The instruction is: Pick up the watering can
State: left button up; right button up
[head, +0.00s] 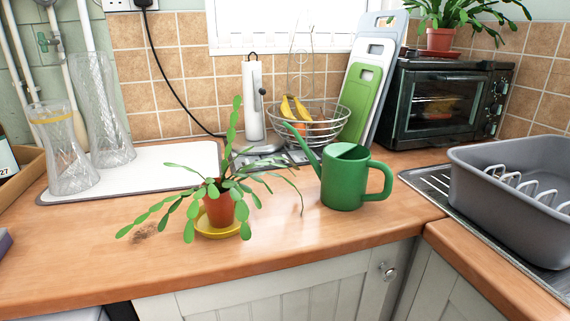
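A green watering can (344,182) stands upright on the wooden counter (290,256), right of the middle in the head view. Its spout points up and to the left, and its handle loop is on the right side, towards the sink. Its body is in full view, and its spout tip is close to the fruit bowl in the picture. Neither of my grippers shows in the head view.
A potted plant (218,207) on a yellow saucer (203,232) stands left of the can, its leaves reaching towards it. A wire fruit bowl (338,125) and cutting boards (363,98) stand behind. A grey dish rack (500,190) is at right. The front counter is clear.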

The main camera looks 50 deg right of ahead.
aim_at(343, 175)
jog(key=k+j+z, duration=0.35)
jog(key=j+z, duration=0.2)
jog(key=i+l+z, duration=0.15)
jog(key=z, duration=0.25)
jog(key=i+l+z, duration=0.1)
jog(key=z, duration=0.35)
jog(key=i+z, duration=0.2)
jog(key=z, duration=0.2)
